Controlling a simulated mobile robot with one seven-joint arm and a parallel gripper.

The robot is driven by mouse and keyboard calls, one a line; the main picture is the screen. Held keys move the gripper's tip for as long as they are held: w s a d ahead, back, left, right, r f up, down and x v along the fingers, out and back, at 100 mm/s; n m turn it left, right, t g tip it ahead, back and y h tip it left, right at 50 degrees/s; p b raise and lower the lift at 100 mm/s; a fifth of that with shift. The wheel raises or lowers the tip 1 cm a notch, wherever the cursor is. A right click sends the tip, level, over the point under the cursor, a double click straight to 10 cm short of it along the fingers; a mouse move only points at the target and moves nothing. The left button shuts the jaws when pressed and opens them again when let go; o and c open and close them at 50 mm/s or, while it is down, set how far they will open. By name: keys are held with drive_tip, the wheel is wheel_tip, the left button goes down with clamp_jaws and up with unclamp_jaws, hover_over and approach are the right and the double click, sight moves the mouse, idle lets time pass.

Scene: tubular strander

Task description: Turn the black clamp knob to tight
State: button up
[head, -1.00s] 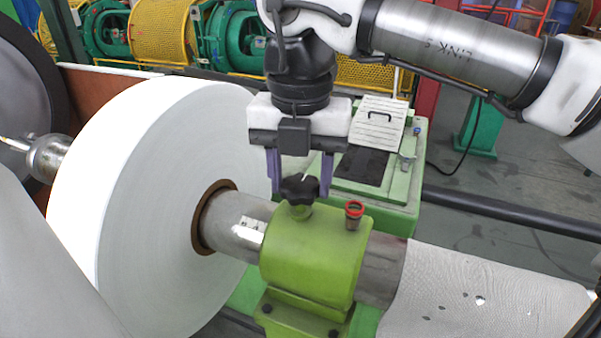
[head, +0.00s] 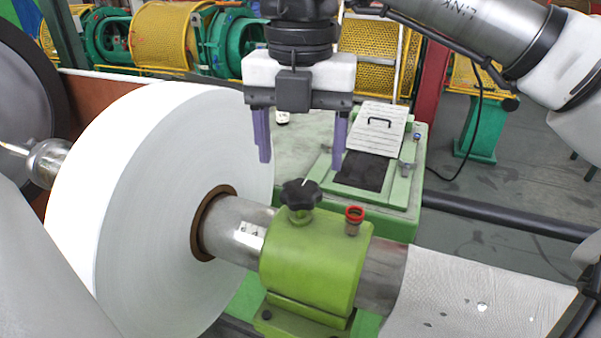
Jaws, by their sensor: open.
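The black clamp knob (head: 300,195) is a lobed star knob with a small white mark on its top. It stands upright on the green clamp block (head: 315,260), toward the block's left. The block sits around a grey metal shaft (head: 238,226). My gripper (head: 302,158) hangs above and slightly behind the knob in the picture, pointing down. Its two purple fingers are wide apart with nothing between them, and their tips are clear of the knob.
A red-rimmed fitting (head: 354,216) stands on the block just right of the knob. A large white reel (head: 150,210) fills the left side. A green machine box (head: 385,190) stands behind. A white perforated sheet (head: 480,305) lies at lower right.

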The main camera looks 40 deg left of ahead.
sight(300, 189)
wheel_tip(300, 189, up, 8)
drive_tip(key=p, duration=0.4)
drive_tip(key=shift+r+p, duration=0.2)
drive_tip(key=shift+p, duration=0.2)
